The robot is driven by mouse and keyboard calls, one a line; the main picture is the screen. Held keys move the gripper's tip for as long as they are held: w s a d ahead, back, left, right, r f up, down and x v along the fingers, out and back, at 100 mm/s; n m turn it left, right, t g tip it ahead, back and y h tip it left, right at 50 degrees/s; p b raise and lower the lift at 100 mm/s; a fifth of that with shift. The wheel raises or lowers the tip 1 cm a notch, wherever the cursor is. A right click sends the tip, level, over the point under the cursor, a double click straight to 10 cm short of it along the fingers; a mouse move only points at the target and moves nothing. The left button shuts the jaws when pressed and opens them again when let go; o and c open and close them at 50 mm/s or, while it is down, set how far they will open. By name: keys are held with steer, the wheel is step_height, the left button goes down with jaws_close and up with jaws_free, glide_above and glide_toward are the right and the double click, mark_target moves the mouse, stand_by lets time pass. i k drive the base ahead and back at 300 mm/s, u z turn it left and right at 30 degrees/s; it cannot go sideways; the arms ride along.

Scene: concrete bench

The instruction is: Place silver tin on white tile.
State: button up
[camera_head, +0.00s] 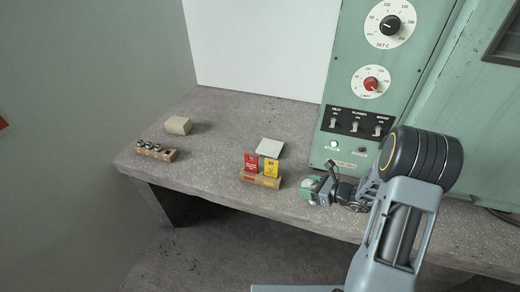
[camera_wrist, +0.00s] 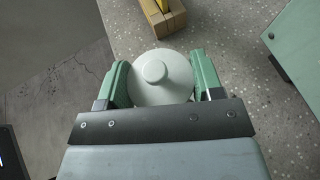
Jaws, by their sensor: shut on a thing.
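My gripper (camera_head: 314,187) is low over the front part of the bench, to the right of the packet holder. In the wrist view my gripper (camera_wrist: 157,82) is shut on a pale round lidded thing (camera_wrist: 155,78) with a central knob, one green finger on each side. It looks whitish, and I cannot tell if it is the silver tin; no other tin shows clearly. I cannot tell whether it touches the bench. The white tile (camera_head: 271,146) lies flat and bare on the bench, behind the packet holder, up and left of my gripper.
A rack of small metal pieces (camera_head: 155,153) and a tan block (camera_head: 178,125) are at left. A green control cabinet (camera_head: 340,150) stands behind right.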

mark_target(271, 147)
steer(key=u, duration=1.75)
steer(key=i, duration=1.65)
steer(key=z, duration=2.3)
